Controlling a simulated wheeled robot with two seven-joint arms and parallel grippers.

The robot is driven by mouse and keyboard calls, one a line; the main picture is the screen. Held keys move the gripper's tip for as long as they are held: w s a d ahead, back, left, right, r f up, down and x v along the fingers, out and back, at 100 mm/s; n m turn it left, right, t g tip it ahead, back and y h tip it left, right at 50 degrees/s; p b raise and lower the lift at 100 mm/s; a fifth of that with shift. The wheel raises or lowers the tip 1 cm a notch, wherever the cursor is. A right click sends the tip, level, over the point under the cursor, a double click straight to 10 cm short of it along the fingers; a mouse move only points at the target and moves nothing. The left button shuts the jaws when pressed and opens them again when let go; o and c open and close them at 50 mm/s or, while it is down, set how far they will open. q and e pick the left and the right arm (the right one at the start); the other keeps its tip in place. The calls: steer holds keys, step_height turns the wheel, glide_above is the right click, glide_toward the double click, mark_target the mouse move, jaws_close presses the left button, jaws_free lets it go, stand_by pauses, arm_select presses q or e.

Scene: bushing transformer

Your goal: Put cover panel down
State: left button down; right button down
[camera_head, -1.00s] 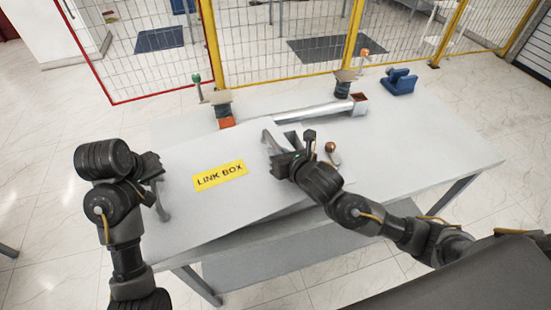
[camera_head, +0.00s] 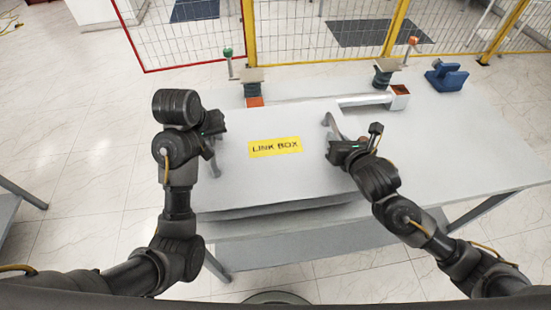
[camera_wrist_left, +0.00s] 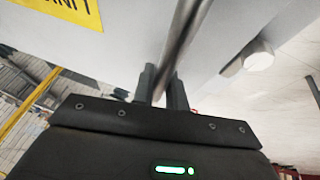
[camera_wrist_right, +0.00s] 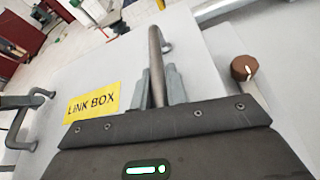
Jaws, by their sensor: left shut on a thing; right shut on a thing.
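The cover panel (camera_head: 245,180) is a flat light-grey sheet with a yellow "LINK BOX" label (camera_head: 275,147) and a handle near each end. It lies roughly level over the left part of the table. My left gripper (camera_head: 213,138) is shut on the left handle (camera_head: 210,166); the bar between its fingers shows in the left wrist view (camera_wrist_left: 180,60). My right gripper (camera_head: 335,143) is shut on the right handle (camera_head: 330,124), also seen in the right wrist view (camera_wrist_right: 155,60). I cannot tell whether the panel's underside touches anything.
The grey table (camera_head: 455,170) is clear at right. Behind the panel stand a green-topped post (camera_head: 228,60), an orange-topped post (camera_head: 410,48) and a silver tube (camera_head: 365,100). A blue part (camera_head: 446,76) sits at the back right. A brown knob (camera_wrist_right: 242,68) is close to my right gripper.

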steer(key=shift+r, duration=0.15)
